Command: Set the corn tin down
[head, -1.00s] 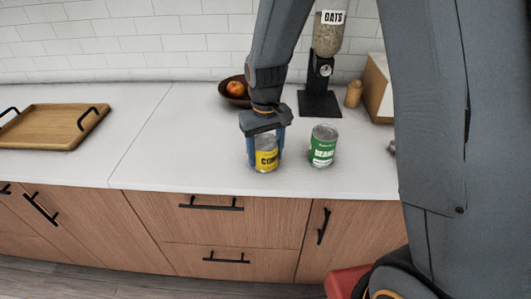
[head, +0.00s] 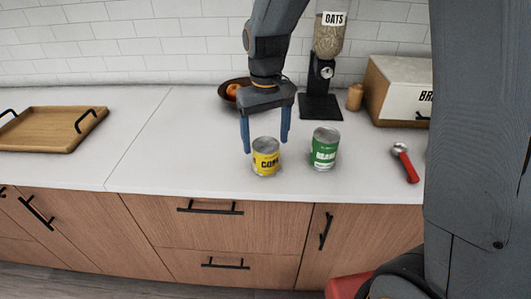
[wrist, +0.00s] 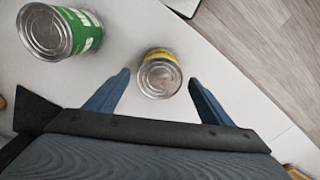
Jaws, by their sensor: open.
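The corn tin (head: 266,158), with a yellow label and a metal lid, stands upright on the white counter. In the wrist view its lid (wrist: 159,76) shows just beyond and between the fingertips, with space on both sides. My gripper (head: 265,146) is open and empty, its two blue fingers pointing down just behind and above the tin. It also shows in the wrist view (wrist: 159,78), with the fingers spread wide.
A green-labelled tin (head: 325,148) stands close to the right of the corn tin. A red-handled tool (head: 405,163) lies further right. The oats dispenser (head: 322,75), fruit bowl (head: 233,89) and bread box (head: 398,90) stand behind. A wooden tray (head: 50,130) is far left; counter between is clear.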

